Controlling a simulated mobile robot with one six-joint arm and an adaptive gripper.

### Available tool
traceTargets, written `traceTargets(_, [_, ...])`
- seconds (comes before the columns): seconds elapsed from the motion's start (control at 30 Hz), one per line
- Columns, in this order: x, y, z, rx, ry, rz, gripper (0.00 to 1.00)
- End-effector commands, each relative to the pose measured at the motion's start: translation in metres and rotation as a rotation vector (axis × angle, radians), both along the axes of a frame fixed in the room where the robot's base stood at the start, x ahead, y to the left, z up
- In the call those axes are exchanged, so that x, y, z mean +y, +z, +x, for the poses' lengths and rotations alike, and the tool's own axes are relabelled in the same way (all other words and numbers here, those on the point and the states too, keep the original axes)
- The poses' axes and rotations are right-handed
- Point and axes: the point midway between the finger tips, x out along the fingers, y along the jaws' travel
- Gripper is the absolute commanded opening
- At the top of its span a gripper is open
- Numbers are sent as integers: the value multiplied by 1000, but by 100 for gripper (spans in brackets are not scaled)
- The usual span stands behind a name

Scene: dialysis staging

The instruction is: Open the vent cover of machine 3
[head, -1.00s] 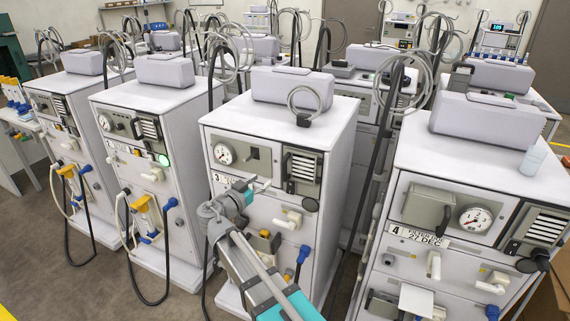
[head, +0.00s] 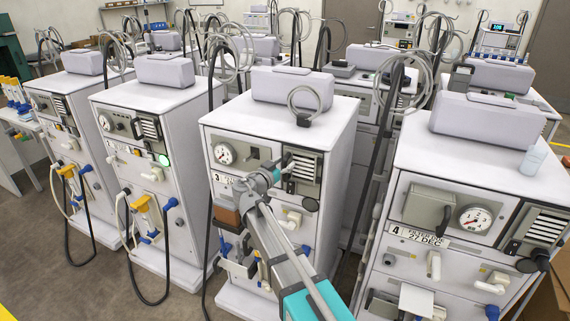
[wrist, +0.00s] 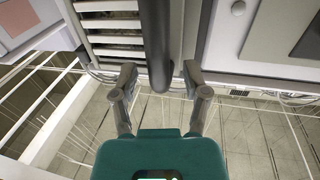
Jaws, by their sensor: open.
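Machine 3 (head: 335,135) is the white cabinet in the middle of the head view, with a "3" label. Its vent cover (head: 307,167) is a slatted grille at the upper right of the front panel and looks closed. My gripper (head: 286,161) is in front of the grille's left side and hides part of it. In the wrist view my gripper (wrist: 158,82) is open. A dark upright bar (wrist: 156,40) beside the vent slats (wrist: 108,24) reaches down between the fingers. I see no clear contact with either finger.
Machine 4 (head: 470,165) stands close on the right, with a dark hose and pole in the gap. Another machine (head: 160,110) stands on the left with a hanging hose. Floor is free at the lower left.

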Motion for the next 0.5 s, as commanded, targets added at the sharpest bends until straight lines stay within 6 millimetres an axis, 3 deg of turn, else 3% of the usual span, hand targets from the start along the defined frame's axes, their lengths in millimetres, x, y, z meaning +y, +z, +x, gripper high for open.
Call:
traceTargets(0.37, [-2, 0, 3, 0, 0, 0, 59])
traceTargets(0.5, [-2, 0, 3, 0, 0, 0, 37])
